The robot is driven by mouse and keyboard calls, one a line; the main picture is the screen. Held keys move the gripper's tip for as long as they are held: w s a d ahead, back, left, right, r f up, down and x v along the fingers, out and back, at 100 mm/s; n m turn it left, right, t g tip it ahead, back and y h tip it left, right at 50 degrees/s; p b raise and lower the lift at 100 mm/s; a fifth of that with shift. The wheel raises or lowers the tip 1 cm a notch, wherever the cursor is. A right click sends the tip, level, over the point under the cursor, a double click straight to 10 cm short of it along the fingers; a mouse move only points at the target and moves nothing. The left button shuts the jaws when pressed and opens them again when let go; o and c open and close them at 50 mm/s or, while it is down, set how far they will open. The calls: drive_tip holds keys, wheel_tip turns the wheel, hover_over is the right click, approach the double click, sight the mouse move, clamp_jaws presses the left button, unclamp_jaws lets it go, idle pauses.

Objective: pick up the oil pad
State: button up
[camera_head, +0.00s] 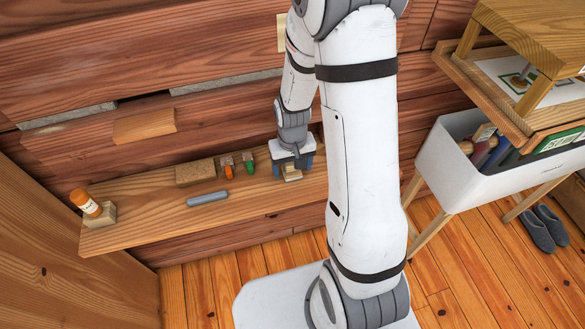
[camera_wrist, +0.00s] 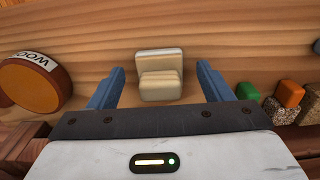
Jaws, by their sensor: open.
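What looks like the oil pad is a small cream block with a raised grip on a flat base (camera_head: 291,172). It sits on the wooden wall shelf (camera_head: 140,226). In the wrist view the pad (camera_wrist: 160,86) lies between my blue fingers, with a gap on both sides. My gripper (camera_head: 293,168) is open above the pad, pointing down at it. In the wrist view my gripper (camera_wrist: 160,76) holds nothing. The head view partly hides the pad behind the fingers.
A grey-blue bar (camera_head: 208,198) lies in front. An orange bottle (camera_head: 86,203) is at the far left. A labelled round tin (camera_wrist: 36,80) is close on the other side.

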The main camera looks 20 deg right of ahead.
sight(292, 165)
drive_tip(key=shift+c, duration=0.2)
drive_tip(key=c, duration=1)
drive_tip(key=shift+c, duration=0.2)
wheel_tip(292, 165, up, 10)
drive_tip(key=o, duration=0.4)
drive_tip(key=c, duration=0.3)
